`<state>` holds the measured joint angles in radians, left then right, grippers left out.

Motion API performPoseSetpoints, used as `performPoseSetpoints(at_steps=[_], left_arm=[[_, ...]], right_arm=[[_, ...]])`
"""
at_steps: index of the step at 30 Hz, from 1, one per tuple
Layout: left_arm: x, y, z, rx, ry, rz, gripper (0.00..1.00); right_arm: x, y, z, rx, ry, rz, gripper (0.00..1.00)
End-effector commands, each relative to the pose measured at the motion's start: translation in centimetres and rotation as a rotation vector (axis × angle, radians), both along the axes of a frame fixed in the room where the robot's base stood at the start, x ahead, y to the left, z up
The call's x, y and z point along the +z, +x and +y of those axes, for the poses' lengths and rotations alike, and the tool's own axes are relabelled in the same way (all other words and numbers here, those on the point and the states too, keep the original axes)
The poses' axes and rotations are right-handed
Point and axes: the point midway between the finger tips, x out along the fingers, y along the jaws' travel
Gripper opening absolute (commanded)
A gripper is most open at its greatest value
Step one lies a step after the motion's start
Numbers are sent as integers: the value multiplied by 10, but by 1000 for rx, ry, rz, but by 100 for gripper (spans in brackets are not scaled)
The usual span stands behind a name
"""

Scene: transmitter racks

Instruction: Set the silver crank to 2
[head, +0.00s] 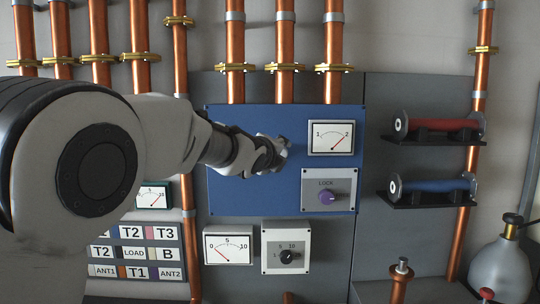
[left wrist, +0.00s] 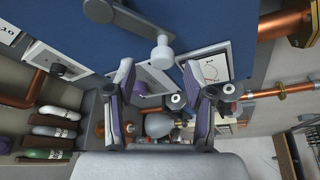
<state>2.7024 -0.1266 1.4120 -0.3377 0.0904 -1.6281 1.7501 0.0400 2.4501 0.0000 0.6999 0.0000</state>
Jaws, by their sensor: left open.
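The silver crank (left wrist: 140,22) is mounted on the blue panel (head: 240,190). In the left wrist view its arm slants down to a round grey handle (left wrist: 162,52). In the head view my left gripper and arm mostly hide it. My left gripper (head: 268,155) is at the middle of the blue panel. In the left wrist view its two fingers (left wrist: 158,75) are open, with the crank handle just beyond and between the tips; I cannot tell whether they touch it. The gauge (head: 331,137) marked 1 and 2 has its red needle near 2. My right gripper is not in view.
A purple LOCK knob (head: 327,197) sits right of and below my gripper. A black knob (head: 287,257) and a gauge (head: 228,247) are under the panel. Red (head: 440,126) and blue (head: 436,186) cylinders rest on brackets at right. Copper pipes (head: 235,50) run above.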

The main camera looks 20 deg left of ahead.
Motion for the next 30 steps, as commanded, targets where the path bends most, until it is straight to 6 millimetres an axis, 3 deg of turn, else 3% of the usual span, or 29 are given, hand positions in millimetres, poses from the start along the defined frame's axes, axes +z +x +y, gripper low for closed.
performPoseSetpoints(at_steps=[3, 9, 21, 23, 26, 29, 30], left_arm=[[8, -34, 2, 1, 2, -2, 54], [13, -67, 4, 0, 1, 1, 54], [7, -70, 4, 0, 2, 11, 54], [-11, -64, 4, 0, 1, 37, 54], [-69, -48, 7, 3, -6, 118, 54], [-155, -37, 14, 10, -20, 246, 54], [-193, -37, 17, 15, -25, 304, 54]], right_arm=[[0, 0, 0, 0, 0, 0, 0], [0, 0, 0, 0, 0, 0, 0], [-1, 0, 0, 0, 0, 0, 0], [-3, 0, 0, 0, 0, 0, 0], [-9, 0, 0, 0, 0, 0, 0], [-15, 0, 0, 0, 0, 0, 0], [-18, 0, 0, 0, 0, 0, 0]])
